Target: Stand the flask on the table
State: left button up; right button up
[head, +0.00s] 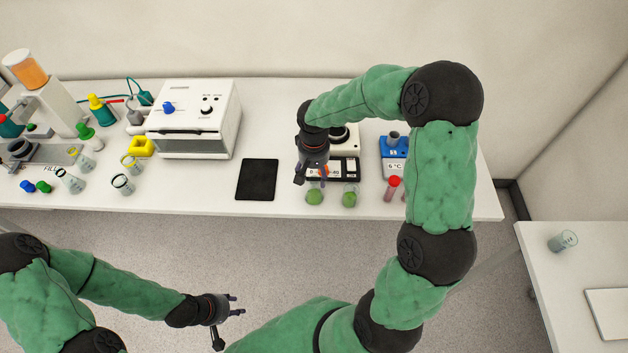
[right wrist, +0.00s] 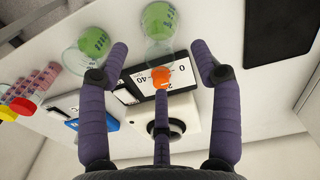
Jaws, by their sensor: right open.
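Two clear glass vessels with green contents stand at the table's front edge: the left one (head: 314,197) and the right one (head: 349,199). They also show in the right wrist view, as the near one (right wrist: 158,22) and the other (right wrist: 88,44). I cannot tell which is the flask. My right gripper (head: 313,178) is above the table just behind the left vessel; its fingers (right wrist: 160,72) are spread, with nothing gripped. A small orange piece (right wrist: 160,78) shows at its middle finger; what it belongs to is unclear. My left gripper (head: 238,304) is empty and open in front of the table.
Behind the right gripper is a white device with a dial and display (head: 346,168). A blue device (head: 394,146) and a red-capped tube (head: 391,188) stand right of it. A black pad (head: 257,180) lies left. A glass (head: 563,241) is on the side table.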

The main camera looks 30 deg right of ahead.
pick_arm(q)
jog(key=shift+r, duration=0.25)
pick_arm(e)
notch_tip(320, 180, up, 6)
jog(key=shift+f, duration=0.1)
dwell(0.4)
